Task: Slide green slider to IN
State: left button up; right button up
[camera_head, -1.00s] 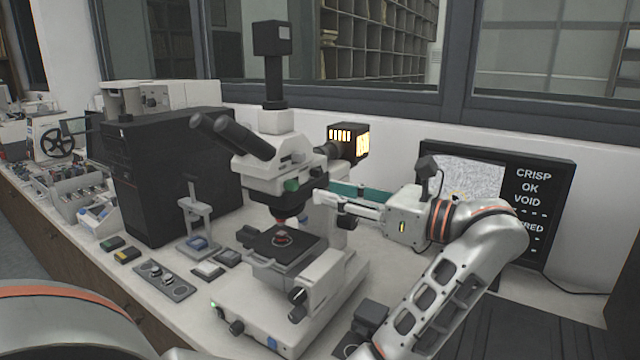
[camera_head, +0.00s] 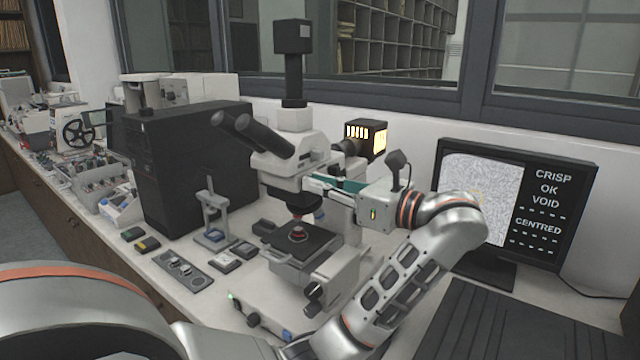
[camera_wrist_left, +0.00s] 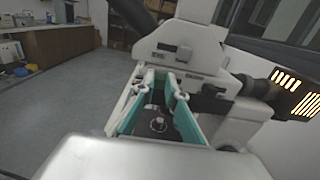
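The microscope (camera_head: 285,160) stands on the bench; its head also shows in the left wrist view (camera_wrist_left: 180,55). My left gripper (camera_head: 308,182) reaches its head from the right, with the fingertips at or very near the front of the head; contact cannot be told. In the left wrist view, the two teal-lined fingers (camera_wrist_left: 160,92) stand apart, with the dark stage visible between them. The green slider is not clearly visible now; the gripper covers its place in the head view. My right gripper is not in view.
A glowing lamp housing (camera_head: 366,136) sticks out behind the microscope head. The monitor (camera_head: 520,205) stands at right, reading CRISP, OK, VOID and CENTRED. A black computer case (camera_head: 190,165) stands at left. Small blocks and a grey tray (camera_head: 183,270) lie on the bench in front.

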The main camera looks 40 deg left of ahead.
pick_arm(q)
jog(key=shift+w+a+b, duration=0.15)
jog(key=shift+w+b, duration=0.5)
jog(key=shift+w, duration=0.95)
grip_shut()
jog(key=shift+r, duration=0.1)
jog(key=shift+o, duration=2.1)
grip_release()
jog(key=o, duration=0.4)
jog(key=shift+w, duration=0.1)
